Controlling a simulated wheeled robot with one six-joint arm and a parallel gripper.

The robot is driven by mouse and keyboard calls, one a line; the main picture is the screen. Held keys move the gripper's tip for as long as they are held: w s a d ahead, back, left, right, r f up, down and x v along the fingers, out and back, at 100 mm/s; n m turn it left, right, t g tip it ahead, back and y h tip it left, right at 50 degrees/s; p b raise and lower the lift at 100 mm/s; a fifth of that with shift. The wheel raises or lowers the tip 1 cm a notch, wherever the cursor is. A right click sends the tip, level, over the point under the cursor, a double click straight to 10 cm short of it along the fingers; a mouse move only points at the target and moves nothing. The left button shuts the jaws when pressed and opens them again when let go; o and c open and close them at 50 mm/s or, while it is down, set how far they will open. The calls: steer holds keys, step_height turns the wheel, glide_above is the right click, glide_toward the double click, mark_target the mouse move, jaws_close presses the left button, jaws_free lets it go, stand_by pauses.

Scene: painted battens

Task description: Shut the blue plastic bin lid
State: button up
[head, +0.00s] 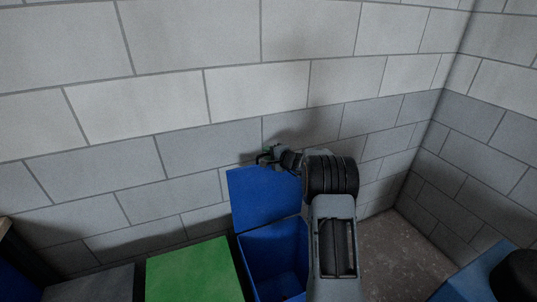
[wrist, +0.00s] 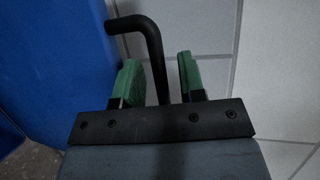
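The blue bin (head: 272,258) stands at the lower middle of the head view, its mouth open. Its blue lid (head: 262,192) is raised, tilted back toward the wall. My gripper (head: 268,157) is at the top edge of the lid, near the wall. In the wrist view its green fingers (wrist: 160,78) are apart. A black bent rod (wrist: 153,50) shows between them, with gaps on both sides, its end pointing left toward the lid (wrist: 50,60). I cannot tell whether the rod or fingers touch the lid.
A grey block wall (head: 200,100) runs behind the bin and turns a corner at right. A shut green lid (head: 193,272) is left of the bin, then a grey one (head: 90,284). A blue thing (head: 470,278) is at lower right. Bare floor (head: 385,240) shows near the corner.

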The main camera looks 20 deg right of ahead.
steer(key=shift+c, duration=0.3)
jaws_close()
stand_by(0.3)
